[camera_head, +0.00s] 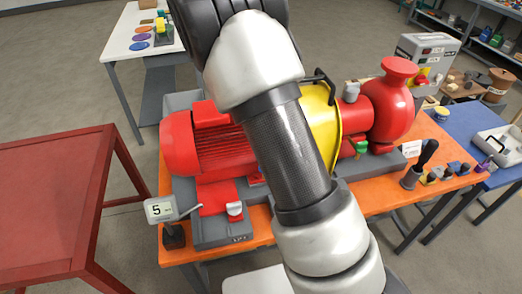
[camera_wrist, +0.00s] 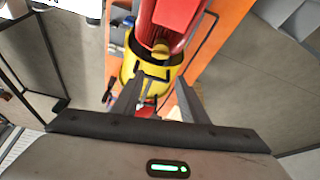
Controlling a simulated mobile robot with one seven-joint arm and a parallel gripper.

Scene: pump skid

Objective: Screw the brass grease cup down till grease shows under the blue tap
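A small brass-coloured round part (camera_wrist: 160,50), possibly the grease cup, shows in the wrist view at the end of a red body, by the yellow guard. My gripper (camera_wrist: 160,79) has its two fingers apart, with a gap between them. The brass part lies beyond the fingertips, and no contact shows. In the head view my arm hides the gripper and the middle of the pump set. I cannot make out the blue tap or any grease in either view.
The red motor (camera_head: 200,143), yellow guard (camera_head: 320,108) and red pump (camera_head: 388,105) stand on an orange bench (camera_head: 378,191). A green-topped fitting (camera_head: 361,147) is by the pump. A sign reading 5 (camera_head: 159,210) stands front left. A red table (camera_head: 45,190) is at left.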

